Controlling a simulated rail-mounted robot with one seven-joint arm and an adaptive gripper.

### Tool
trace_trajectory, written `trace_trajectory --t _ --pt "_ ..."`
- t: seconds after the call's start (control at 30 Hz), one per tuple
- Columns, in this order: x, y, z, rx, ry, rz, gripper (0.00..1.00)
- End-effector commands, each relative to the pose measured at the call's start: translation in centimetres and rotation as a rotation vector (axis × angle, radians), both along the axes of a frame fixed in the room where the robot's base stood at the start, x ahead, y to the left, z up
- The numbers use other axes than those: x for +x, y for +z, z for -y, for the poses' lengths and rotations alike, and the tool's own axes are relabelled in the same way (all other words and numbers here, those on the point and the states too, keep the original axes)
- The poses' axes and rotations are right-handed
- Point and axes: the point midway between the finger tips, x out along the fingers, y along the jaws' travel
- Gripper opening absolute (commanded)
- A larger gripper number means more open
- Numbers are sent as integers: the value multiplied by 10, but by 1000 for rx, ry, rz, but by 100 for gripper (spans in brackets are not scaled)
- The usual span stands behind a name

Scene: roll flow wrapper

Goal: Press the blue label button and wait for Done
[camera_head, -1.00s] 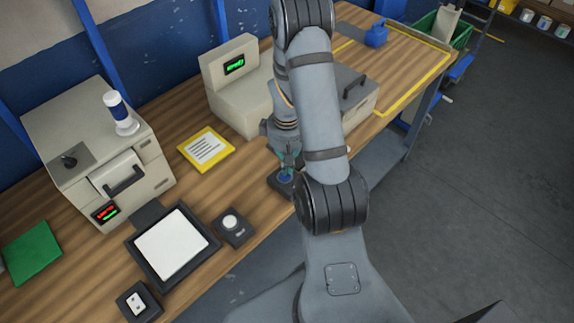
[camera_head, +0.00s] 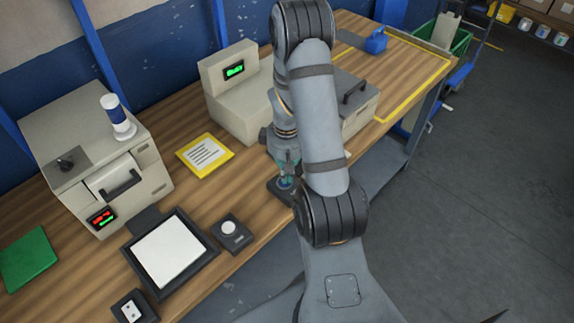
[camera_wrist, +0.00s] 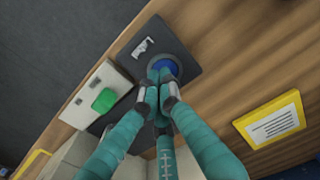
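A small dark button box (camera_head: 275,187) with a round blue button stands near the table's front edge, beside the beige machine (camera_head: 240,110). The wrist view shows the blue button (camera_wrist: 168,66) next to a white label mark on the box (camera_wrist: 182,43). My gripper (camera_wrist: 160,76) has its teal fingers drawn together, with the tips over the blue button; they appear to touch it and hide part of it. In the head view my gripper (camera_head: 287,174) points down at the box, partly behind my arm. The machine's display (camera_head: 234,71) has short green text, too small to read surely.
A yellow-framed sheet (camera_head: 205,155) lies left of the button box. A second box with a white button (camera_head: 230,232), a white-topped plate (camera_head: 170,252) and another beige machine (camera_head: 95,150) with a red-green display stand further left. A blue object (camera_head: 376,41) sits far back.

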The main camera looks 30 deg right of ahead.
Motion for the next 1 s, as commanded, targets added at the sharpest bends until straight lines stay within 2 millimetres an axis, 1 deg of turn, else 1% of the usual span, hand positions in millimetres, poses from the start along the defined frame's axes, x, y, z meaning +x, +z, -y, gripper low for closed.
trace_trajectory --t 0.03,0.17,0.27,0.33,0.5,0.6,0.7,0.8,1.0 --pt "-6 2 -2 5 0 -16 0" --pt "-6 24 -3 4 1 -12 0" --pt "-4 49 -3 0 3 -2 0" --pt "-1 57 -2 -2 2 6 0" --pt "-1 95 -2 -2 2 8 0" --pt "-1 114 -2 -2 2 8 0" --pt "-1 128 -2 -2 2 6 0" --pt "-1 136 -2 -1 3 4 0" --pt "-2 142 -2 0 3 2 0"
